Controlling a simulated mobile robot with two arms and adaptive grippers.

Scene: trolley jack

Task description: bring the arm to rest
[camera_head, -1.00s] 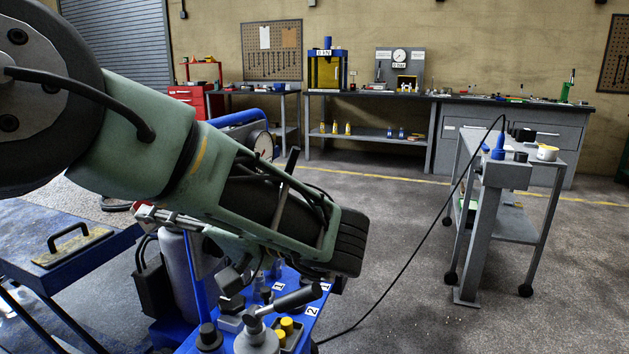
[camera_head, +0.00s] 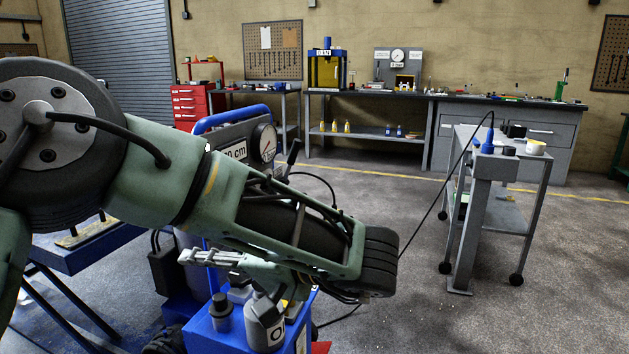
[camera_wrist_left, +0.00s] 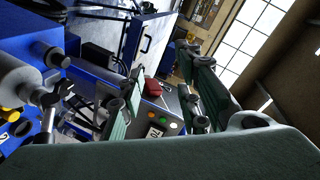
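My left arm (camera_head: 285,225) reaches across the head view from the left, over a blue wheeled machine. Beyond that gap is a grey panel (camera_wrist_left: 170,105) with a red knob (camera_wrist_left: 153,87) and coloured buttons. The blue machine carries a round gauge (camera_head: 264,142) and a sign ending in "0 cm". My forearm hides much of it. My right gripper is in neither view.
A blue bench (camera_head: 90,245) is at the left. The floor between is clear.

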